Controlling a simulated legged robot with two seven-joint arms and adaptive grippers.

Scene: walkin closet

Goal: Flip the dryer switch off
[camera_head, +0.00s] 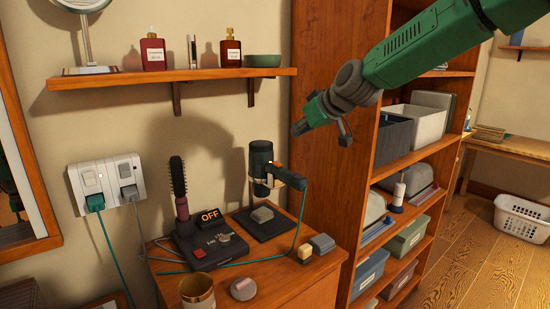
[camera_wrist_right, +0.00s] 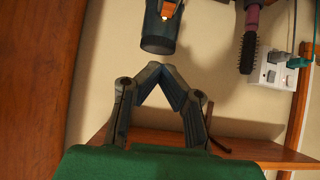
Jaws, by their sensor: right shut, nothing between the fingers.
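A dark hair dryer (camera_head: 261,164) with an orange patch stands in a holder on the wooden cabinet. A teal cord runs from it. A white wall socket plate (camera_head: 108,184) has a left switch (camera_head: 90,178) above a teal plug (camera_head: 95,202) and a right switch (camera_head: 125,170) above a grey plug. My right gripper (camera_head: 299,128) is above and right of the dryer, apart from it. In the right wrist view its fingertips (camera_wrist_right: 165,88) meet with nothing between them; the dryer (camera_wrist_right: 158,32) and socket plate (camera_wrist_right: 273,73) lie beyond. My left gripper is out of view.
A black base with an OFF sign (camera_head: 210,216) holds a hairbrush (camera_head: 179,188). A gold cup (camera_head: 197,291) and small blocks share the cabinet top. A wooden shelf (camera_head: 170,78) with bottles hangs above. A tall shelving unit (camera_head: 325,60) stands at right.

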